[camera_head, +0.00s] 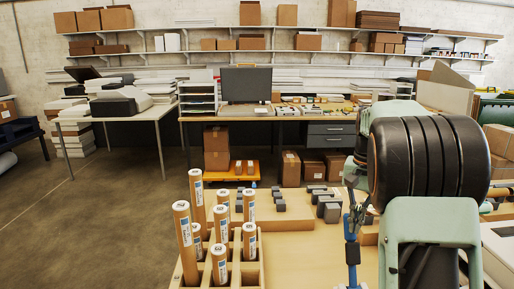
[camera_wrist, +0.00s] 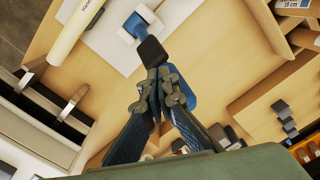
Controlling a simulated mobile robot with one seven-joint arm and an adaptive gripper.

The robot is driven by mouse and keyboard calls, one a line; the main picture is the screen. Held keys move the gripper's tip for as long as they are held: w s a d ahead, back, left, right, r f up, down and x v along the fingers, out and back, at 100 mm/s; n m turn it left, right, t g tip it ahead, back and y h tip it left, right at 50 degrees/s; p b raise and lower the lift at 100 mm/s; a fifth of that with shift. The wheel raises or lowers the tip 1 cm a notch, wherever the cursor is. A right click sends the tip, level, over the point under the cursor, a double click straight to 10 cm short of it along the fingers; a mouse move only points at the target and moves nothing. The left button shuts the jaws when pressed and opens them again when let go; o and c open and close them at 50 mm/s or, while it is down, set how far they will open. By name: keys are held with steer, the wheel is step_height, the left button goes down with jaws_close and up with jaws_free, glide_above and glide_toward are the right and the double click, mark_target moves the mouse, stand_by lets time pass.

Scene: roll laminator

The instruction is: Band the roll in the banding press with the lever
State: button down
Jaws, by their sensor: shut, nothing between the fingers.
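In the wrist view my gripper (camera_wrist: 160,78) is shut and empty, its fingertips meeting at a dark block-like grip (camera_wrist: 151,50). I cannot tell whether they touch it. The grip is in line with a blue part with a pale end (camera_wrist: 139,24), which looks like the press lever; more blue shows behind the fingers. A pale roll (camera_wrist: 80,28) with printed lettering lies at the upper left, on or beside a white sheet. In the head view an upright blue part (camera_head: 352,250) stands beside my arm at the table's front. My arm hides much of that area.
A wooden rack (camera_head: 256,272) holds several upright brown labelled tubes (camera_head: 220,225). A wooden board with grey blocks (camera_head: 328,208) lies behind it. In the wrist view a dark slotted holder (camera_wrist: 50,112) is on the left and grey blocks (camera_wrist: 284,116) are on the right.

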steer(key=shift+f, duration=0.65)
steer(key=shift+s+b, duration=0.1)
steer(key=shift+b, duration=0.2)
steer(key=shift+s+b, duration=0.45)
steer(key=shift+s, duration=0.5)
steer(key=shift+r, duration=0.15)
step_height(320, 180, up, 8)
steer(key=p, duration=0.3)
steer(key=shift+p, duration=0.4)
